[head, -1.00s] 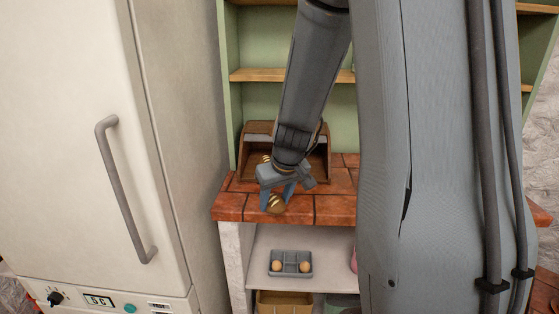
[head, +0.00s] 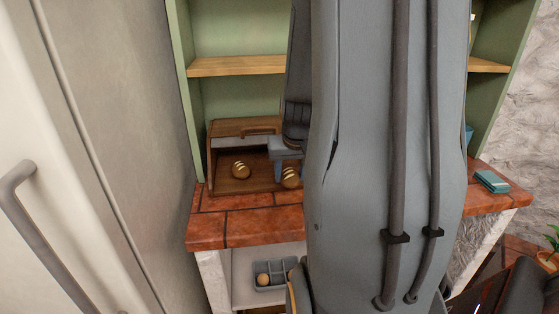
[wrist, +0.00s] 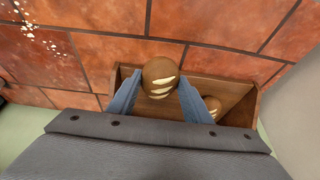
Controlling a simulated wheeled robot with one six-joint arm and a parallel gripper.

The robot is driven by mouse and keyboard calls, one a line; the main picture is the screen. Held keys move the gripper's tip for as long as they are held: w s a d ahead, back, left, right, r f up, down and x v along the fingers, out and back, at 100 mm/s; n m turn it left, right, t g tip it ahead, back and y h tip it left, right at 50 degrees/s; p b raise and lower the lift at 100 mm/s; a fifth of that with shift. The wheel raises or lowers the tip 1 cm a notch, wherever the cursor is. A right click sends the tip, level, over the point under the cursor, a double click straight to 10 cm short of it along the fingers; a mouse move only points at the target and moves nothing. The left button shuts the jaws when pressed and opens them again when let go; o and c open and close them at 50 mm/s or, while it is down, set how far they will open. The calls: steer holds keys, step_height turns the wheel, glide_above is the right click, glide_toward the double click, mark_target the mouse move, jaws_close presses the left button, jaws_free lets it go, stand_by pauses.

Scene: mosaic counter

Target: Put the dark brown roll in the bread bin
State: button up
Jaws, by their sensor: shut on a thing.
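My gripper (head: 289,176) is shut on a brown roll (head: 290,180) with pale slashes, at the right front of the bread bin. In the wrist view the roll (wrist: 160,76) sits between both fingers and overlaps the bin's edge. I cannot tell whether it is inside the mouth or just before it. The wooden bread bin (head: 228,129) stands open on the counter; its wooden inside also shows in the wrist view (wrist: 236,92). A similar slashed roll (head: 241,170) lies in the bin on the left. My arm hides the bin's right side.
The red tiled counter (head: 240,224) is clear in front of the bin. A grey tray (head: 285,270) with a round bun (head: 263,279) is on the shelf below. A teal item (head: 492,181) lies at the counter's right. A fridge (head: 110,150) stands at left.

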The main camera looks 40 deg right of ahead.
steer(key=w+d+p, duration=0.1)
steer(key=w+d, duration=0.1)
steer(key=w, duration=0.1)
steer(key=w+d+p, duration=0.1)
steer(key=w+d, duration=0.1)
steer(key=w, duration=0.1)
steer(key=w+d+p, duration=0.1)
steer(key=w+d, duration=0.1)
steer(key=w, duration=0.2)
steer(key=shift+f+p, duration=1.05)
steer(key=shift+f, duration=0.7)
steer(key=shift+f, duration=0.1)
steer(key=o, duration=1)
steer(key=shift+o, duration=0.3)
